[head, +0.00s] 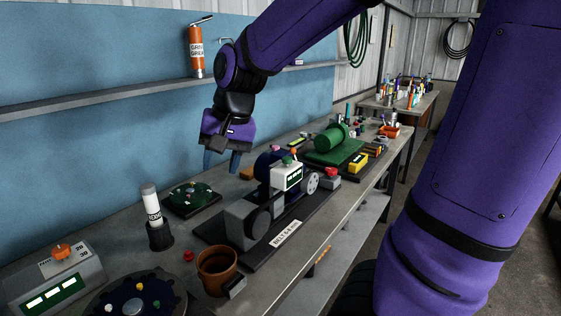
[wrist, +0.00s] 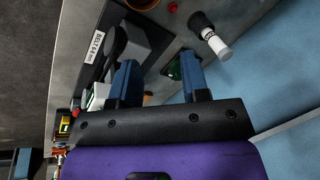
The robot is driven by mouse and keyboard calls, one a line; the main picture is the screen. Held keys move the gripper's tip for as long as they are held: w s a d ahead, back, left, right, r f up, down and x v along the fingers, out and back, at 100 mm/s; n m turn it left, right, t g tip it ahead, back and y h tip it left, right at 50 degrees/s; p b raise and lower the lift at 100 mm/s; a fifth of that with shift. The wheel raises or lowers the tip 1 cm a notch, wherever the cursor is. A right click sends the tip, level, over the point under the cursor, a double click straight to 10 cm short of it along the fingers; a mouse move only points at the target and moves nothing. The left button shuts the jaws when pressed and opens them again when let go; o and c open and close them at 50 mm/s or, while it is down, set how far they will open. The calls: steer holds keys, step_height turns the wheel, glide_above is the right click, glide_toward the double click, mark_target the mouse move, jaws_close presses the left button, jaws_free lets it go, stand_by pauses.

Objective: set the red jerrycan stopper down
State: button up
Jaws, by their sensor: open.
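A small red stopper-like piece (head: 188,255) stands on the grey bench between the brown pot and the black holder of the white tube. In the wrist view a small red piece (wrist: 172,7) shows at the top edge, beside the pot. I take it for the jerrycan stopper, but it is too small to be sure. My gripper (head: 221,163) hangs over the back of the bench, fingers down, well apart from that piece. In the wrist view the blue fingers (wrist: 158,75) are spread with nothing between them.
A belt machine (head: 246,222) fills the middle, with a green motor (head: 333,137) beyond. A shelf (head: 110,104) runs along the blue wall behind my gripper.

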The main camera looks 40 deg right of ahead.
steer(key=s+d+r+n+t+h, duration=0.1)
steer(key=s+r+n, duration=0.1)
steer(key=s, duration=0.5)
steer(key=s+d+r+n+t+h, duration=0.1)
steer(key=s+n, duration=0.3)
steer(key=s, duration=0.4)
steer(key=shift+r+t, duration=0.3)
steer(key=shift+r, duration=0.25)
